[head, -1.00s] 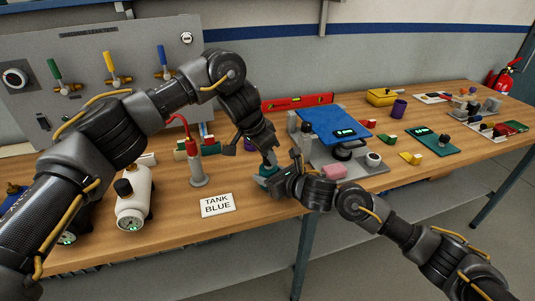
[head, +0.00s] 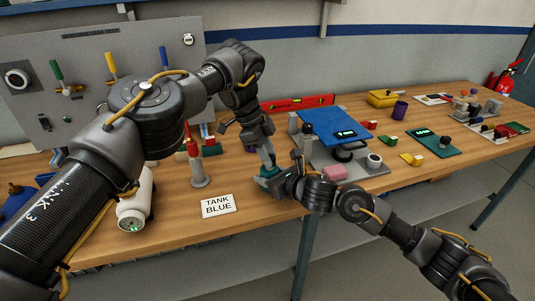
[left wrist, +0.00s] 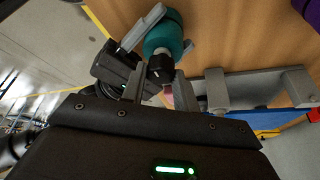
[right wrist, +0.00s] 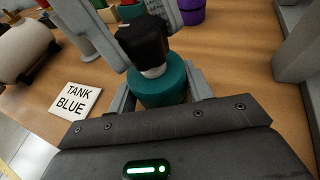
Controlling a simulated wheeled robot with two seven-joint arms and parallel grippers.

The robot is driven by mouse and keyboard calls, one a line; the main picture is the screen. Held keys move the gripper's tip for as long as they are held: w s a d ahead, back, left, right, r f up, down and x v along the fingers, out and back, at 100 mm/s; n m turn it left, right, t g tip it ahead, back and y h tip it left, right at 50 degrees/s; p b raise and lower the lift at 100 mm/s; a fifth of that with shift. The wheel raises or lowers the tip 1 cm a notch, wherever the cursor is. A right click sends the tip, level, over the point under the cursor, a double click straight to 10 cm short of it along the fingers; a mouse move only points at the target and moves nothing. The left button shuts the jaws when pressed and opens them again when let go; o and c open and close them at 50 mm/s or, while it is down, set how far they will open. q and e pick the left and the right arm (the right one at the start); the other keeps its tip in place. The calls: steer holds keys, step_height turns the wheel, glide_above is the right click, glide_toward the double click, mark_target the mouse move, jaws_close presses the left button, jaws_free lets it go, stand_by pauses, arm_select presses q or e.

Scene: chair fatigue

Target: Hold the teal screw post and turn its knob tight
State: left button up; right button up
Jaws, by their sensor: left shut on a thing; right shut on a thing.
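The teal screw post (right wrist: 160,88) stands on the wooden bench near its front edge, its black knob (right wrist: 143,42) on top. My right gripper (head: 279,181) is shut around the teal body from the side; its fingers flank the post in the right wrist view. My left gripper (head: 267,164) comes down from above and is shut on the knob. The left wrist view shows the teal post (left wrist: 166,35) and the knob (left wrist: 160,68) between the left fingers. In the head view the grippers hide most of the post.
A "TANK BLUE" card (head: 218,205), a grey post with a red top (head: 199,175) and a white tank (head: 134,208) are to the left. Purple cups and small blocks stand farther back.

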arm_select(q)
steer(key=shift+w+m+g, duration=0.15)
steer(key=shift+m+g, duration=0.15)
steer(key=shift+m, duration=0.8)
steer(key=shift+m+g+y, duration=0.5)
steer(key=shift+m+g, duration=0.1)
steer(key=shift+m, duration=1.1)
steer(key=o, duration=1)
